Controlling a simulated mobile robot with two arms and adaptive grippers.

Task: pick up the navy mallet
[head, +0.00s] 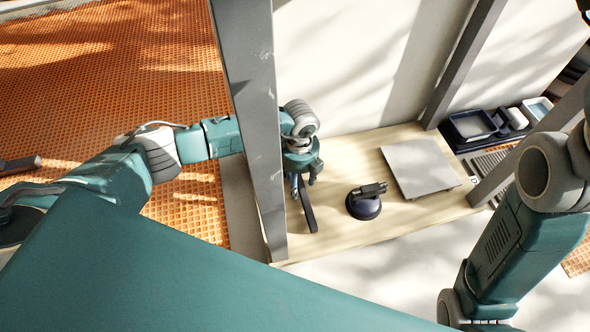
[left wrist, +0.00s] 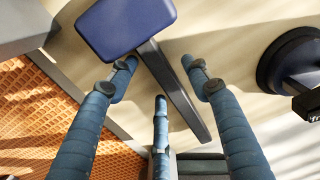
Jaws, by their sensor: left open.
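The navy mallet lies on the light wooden board (head: 345,235). In the left wrist view its navy block head (left wrist: 125,27) is at the top, and its dark handle (left wrist: 177,92) slants down to the right. In the head view the handle (head: 307,205) shows beside my left gripper (head: 300,183), while the head is hidden by the gripper. My left gripper is open over the mallet. In the left wrist view its fingers (left wrist: 159,70) are spread around the upper handle, just below the head. I cannot tell whether they touch it. My right gripper is out of view.
A dark round suction cup (head: 363,206) with a black handle stands right of the mallet. A grey tile (head: 420,167) lies beyond it. A grey post (head: 250,110) stands close to my left arm. Trays (head: 473,125) sit at the right; orange matting (head: 130,60) covers the left.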

